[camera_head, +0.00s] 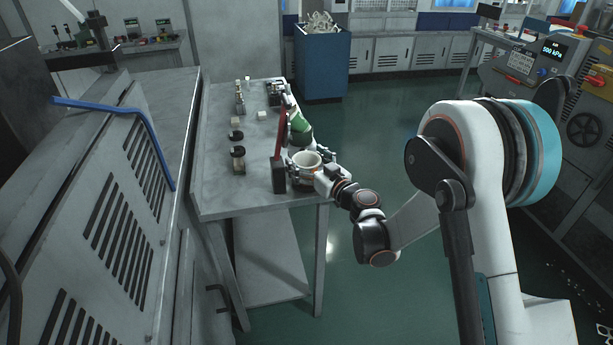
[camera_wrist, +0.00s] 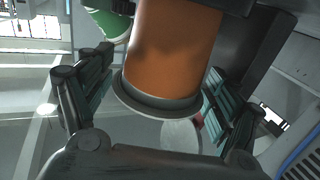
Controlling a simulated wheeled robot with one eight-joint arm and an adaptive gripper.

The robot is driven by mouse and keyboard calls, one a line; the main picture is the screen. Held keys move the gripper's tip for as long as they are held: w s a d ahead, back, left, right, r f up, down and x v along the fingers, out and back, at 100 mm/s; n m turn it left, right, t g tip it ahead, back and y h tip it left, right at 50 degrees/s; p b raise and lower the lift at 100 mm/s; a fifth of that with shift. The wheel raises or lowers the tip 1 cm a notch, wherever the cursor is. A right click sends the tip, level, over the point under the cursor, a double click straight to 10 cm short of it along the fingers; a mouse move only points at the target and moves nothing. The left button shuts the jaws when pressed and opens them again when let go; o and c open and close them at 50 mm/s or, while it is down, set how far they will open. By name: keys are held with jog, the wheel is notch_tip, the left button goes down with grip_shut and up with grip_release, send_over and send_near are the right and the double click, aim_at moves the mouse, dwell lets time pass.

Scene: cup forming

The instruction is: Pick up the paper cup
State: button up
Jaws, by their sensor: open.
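The paper cup appears in the head view as a pale round cup (camera_head: 307,159) near the front right corner of the metal table. In the wrist view a brown cylinder with a grey rim (camera_wrist: 172,50), which looks like the cup, lies between my fingers. My gripper (camera_head: 304,170) is at the cup, with its fingers on either side of it. In the wrist view my gripper (camera_wrist: 155,92) is open, and gaps show beside the cylinder's rim. The cup's far side and its base are hidden.
A dark block with a red upright (camera_head: 279,140) stands close left of the cup. A green and white object (camera_head: 299,123) stands just behind. Several small items, including a dark-topped jar (camera_head: 238,160), are along the metal table (camera_head: 220,195). A blue bin (camera_head: 322,65) stands beyond.

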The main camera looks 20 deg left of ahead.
jog(key=c, duration=0.9)
jog(key=shift+c, duration=0.2)
jog(key=shift+r, duration=0.15)
jog(key=shift+r+p, duration=0.4)
jog(key=shift+r, duration=0.15)
jog(key=r+b+v, duration=0.1)
jog(key=r+v, duration=0.1)
jog(key=v, duration=1.6)
jog(key=w+d+r+m+t+h, duration=0.1)
jog(key=w+d+m+t+h, duration=0.1)
jog(key=d, duration=0.8)
jog(key=w+d+r+m+t+h, duration=0.2)
jog(key=w+d+m+h, duration=0.3)
jog(key=d, duration=0.4)
jog(key=w+d+r+m+t+h, duration=0.2)
jog(key=w+d+m+t+h, duration=0.1)
jog(key=d+h, duration=0.4)
jog(key=w+d, duration=0.1)
jog(key=d, duration=0.2)
jog(key=shift+w+d+m+h, duration=0.3)
jog(key=shift+w+d+m, duration=0.05)
jog(key=shift+w+m, duration=0.05)
